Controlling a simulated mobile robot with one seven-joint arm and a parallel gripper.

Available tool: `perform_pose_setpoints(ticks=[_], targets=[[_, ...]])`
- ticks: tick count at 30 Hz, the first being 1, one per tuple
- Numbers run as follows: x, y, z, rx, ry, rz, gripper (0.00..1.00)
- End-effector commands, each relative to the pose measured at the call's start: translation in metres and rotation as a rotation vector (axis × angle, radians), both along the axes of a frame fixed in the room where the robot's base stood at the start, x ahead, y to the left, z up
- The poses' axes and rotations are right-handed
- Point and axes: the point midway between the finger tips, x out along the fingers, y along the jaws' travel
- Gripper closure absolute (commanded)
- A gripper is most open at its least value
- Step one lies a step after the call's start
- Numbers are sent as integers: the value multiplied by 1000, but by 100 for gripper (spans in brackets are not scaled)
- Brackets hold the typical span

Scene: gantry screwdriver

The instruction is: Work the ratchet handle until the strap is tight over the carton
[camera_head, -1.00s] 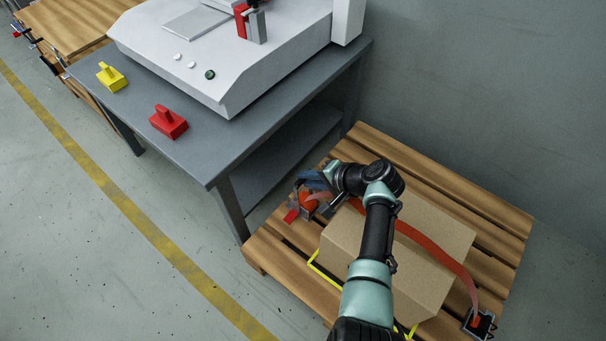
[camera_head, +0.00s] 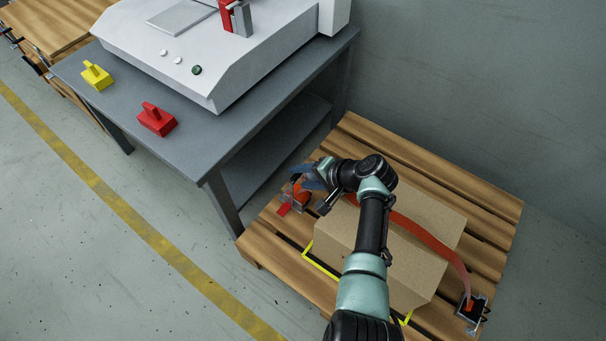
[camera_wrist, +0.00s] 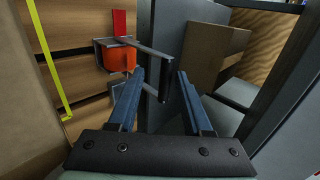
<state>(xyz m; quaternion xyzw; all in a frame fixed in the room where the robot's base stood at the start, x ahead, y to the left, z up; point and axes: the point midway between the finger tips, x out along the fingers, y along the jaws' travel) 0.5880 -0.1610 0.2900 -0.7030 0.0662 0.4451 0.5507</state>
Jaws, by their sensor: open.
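The tan carton (camera_head: 345,243) stands on the wooden pallet, with the orange-red strap (camera_head: 425,237) running over its top. The ratchet (camera_head: 297,191) is on the pallet at the carton's far left side, partly behind my gripper. In the wrist view the ratchet shows an orange spool (camera_wrist: 117,60), a red tail (camera_wrist: 119,23) and a grey handle frame (camera_wrist: 148,52) that sticks out toward my fingers. My gripper (camera_wrist: 160,74) is open, and its blue fingers also show in the head view (camera_head: 312,178). The handle's outer end appears between the fingertips; contact is unclear.
The grey table (camera_head: 225,142) with a white machine (camera_head: 215,75) stands close to the ratchet side of the pallet (camera_head: 480,190). A strap anchor (camera_head: 472,308) sits at the pallet's right. A yellow outline (camera_head: 318,264) edges the carton. Open floor lies left.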

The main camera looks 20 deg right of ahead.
Motion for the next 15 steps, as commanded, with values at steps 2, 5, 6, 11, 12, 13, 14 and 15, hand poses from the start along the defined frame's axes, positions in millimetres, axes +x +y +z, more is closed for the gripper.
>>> perform_pose_setpoints(ticks=[2, 5, 6, 11, 12, 13, 14, 15], targets=[[-6, -5, 12, -1, 0, -4, 50], [-16, -12, 26, 0, -1, -5, 50], [-21, -15, 32, 0, 0, -6, 50], [-41, -28, 54, 0, 2, -5, 50], [-46, -31, 59, -1, 2, -6, 50], [-49, -34, 63, -2, 1, -6, 50], [-53, -36, 66, 0, 2, -5, 50], [-57, -38, 70, 0, 2, -5, 50]])
